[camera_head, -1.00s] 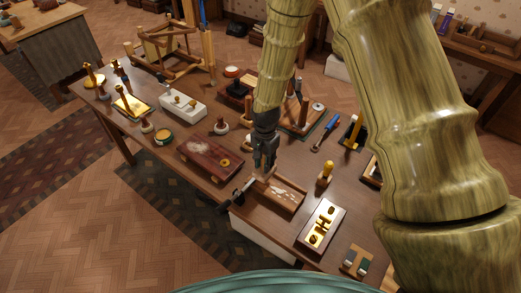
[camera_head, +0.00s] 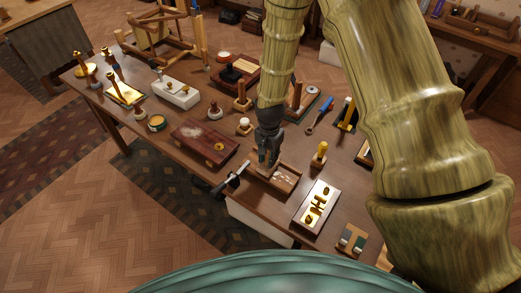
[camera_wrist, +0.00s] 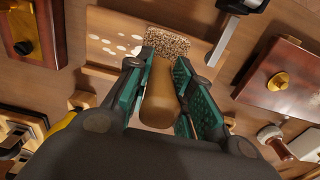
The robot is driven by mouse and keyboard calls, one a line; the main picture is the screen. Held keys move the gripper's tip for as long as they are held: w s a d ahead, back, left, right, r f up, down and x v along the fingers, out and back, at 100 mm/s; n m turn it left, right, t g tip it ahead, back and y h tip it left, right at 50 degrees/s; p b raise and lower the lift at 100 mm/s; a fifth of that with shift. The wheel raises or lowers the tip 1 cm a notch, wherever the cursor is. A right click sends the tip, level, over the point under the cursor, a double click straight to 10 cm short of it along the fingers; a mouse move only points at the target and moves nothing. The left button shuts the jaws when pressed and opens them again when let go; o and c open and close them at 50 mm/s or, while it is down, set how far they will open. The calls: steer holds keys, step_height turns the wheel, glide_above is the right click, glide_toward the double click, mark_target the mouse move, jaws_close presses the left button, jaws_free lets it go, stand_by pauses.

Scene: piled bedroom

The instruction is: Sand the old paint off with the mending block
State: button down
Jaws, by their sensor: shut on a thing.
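My gripper (camera_head: 267,160) is shut on the mending block, its fingers on either side of the tan, rounded handle (camera_wrist: 160,95). The block's speckled, grainy pad (camera_wrist: 167,43) shows past the fingertips in the wrist view. It is over the wooden board with old paint (camera_head: 287,184), towards the board's left end in the head view. Several pale paint patches (camera_wrist: 115,45) lie beside the pad in the wrist view. Whether the pad touches the board is hard to tell.
A dark clamp with a metal bar (camera_head: 231,178) stands at the board's left end. A reddish-brown box (camera_head: 205,142) lies left of it, and a tray with brass pieces (camera_head: 317,207) to the right. A yellow-topped wooden piece (camera_head: 319,155) stands behind. The workbench (camera_head: 165,147) is crowded.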

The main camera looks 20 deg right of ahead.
steer(key=s, duration=0.1)
steer(key=s+d, duration=0.1)
steer(key=s, duration=0.1)
steer(key=s+d+r, duration=0.1)
steer(key=s, duration=0.1)
steer(key=shift+d, duration=0.25)
steer(key=shift+s+d+f+p, duration=0.25)
steer(key=shift+s+d, duration=0.1)
steer(key=shift+d, duration=0.2)
steer(key=shift+s+d+f+p, duration=0.1)
steer(key=shift+s+d+f, duration=0.2)
steer(key=shift+d, duration=0.25)
steer(key=s, duration=0.1)
steer(key=s+d, duration=0.1)
steer(key=shift+s+d+r, duration=0.25)
steer(key=shift+s+r, duration=0.1)
steer(key=shift+s, duration=0.05)
steer(key=shift+s+d, duration=0.1)
steer(key=shift+f, duration=0.2)
steer(key=c, duration=2.1)
jaws_free()
steer(key=shift+r, duration=0.1)
jaws_close()
